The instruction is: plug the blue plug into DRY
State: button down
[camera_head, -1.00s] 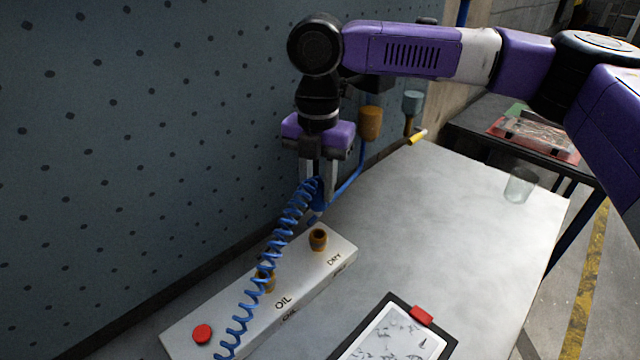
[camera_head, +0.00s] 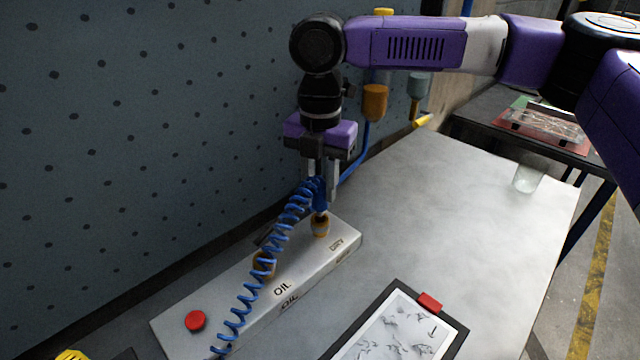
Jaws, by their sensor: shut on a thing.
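The blue plug (camera_head: 320,200) is upright in my gripper (camera_head: 322,182), which is shut on it. Its lower end meets the mouth of the brass DRY socket (camera_head: 320,227); I cannot tell how deep it sits. The socket stands on a white block (camera_head: 225,300) with DRY and OIL lettering. The brass OIL socket (camera_head: 263,266) is nearer and to the left, partly behind the coiled blue cord (camera_head: 240,310). The cord runs from the plug down to the front of the block.
A red button (camera_head: 195,320) is on the block's near end. A framed clipboard (camera_head: 398,335) with a red clip lies to the right. A clear glass (camera_head: 527,178) stands at the table's right edge. The dotted wall (camera_head: 150,130) is close behind the block. The middle of the table is clear.

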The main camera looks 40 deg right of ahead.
jog(key=shift+f, duration=1.5)
dwell(0.3)
jog(key=c, duration=1)
grip_release()
jog(key=shift+c, duration=0.2)
jog(key=shift+r, duration=3.9)
jog(key=shift+r, duration=0.1)
